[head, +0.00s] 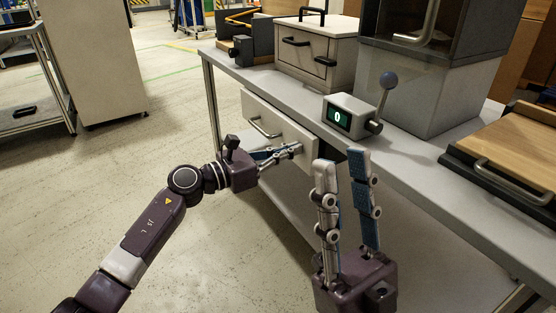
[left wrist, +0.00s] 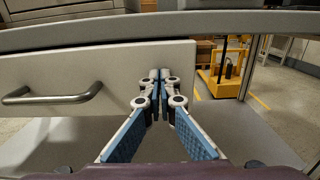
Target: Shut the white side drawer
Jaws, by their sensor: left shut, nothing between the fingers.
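The white side drawer (head: 285,128) is under the edge of the grey workbench (head: 400,150). Its front stands a little out from the bench, with a dark gap behind its right end. Its bar handle (head: 263,128) is at the left of the front. My left gripper (head: 297,148) is shut and empty, its fingertips at the right part of the drawer front. In the left wrist view the fingertips (left wrist: 160,75) are close to the front (left wrist: 110,65), right of the handle (left wrist: 50,95); contact is unclear. My right gripper (head: 341,157) is open and empty in front of the bench.
A wooden board with a handle (head: 510,150) is at the right. The floor left of the bench is free.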

